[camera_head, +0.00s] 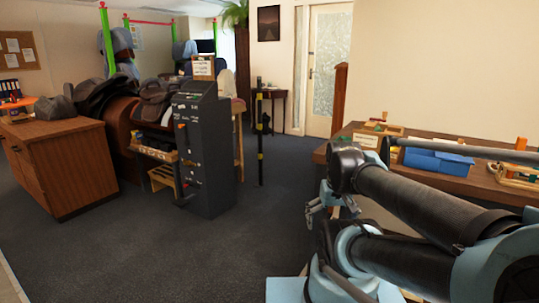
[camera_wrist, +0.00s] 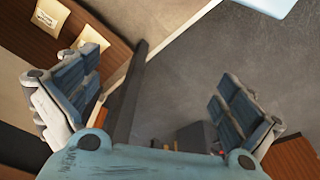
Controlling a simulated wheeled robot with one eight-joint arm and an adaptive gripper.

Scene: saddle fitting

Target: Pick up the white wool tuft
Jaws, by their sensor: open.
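I cannot make out a white wool tuft for certain in either view. A pale, whitish shape (camera_head: 227,83) stands behind the dark cabinet in the head view, but it is too small to tell what it is. My gripper (camera_wrist: 158,85) is open in the wrist view, its two blue-padded fingers wide apart. Nothing is between the pads; grey floor and a dark bar show beyond them. In the head view my arm reaches in from the right, and its end is partly hidden by the links.
A wooden workbench (camera_head: 475,186) with a blue tray (camera_head: 438,162) and small wooden boxes stands at right. A dark control cabinet (camera_head: 207,150) stands left of centre. Saddles (camera_head: 100,92) sit near a brown cabinet (camera_head: 70,165) at left. The carpet between is clear.

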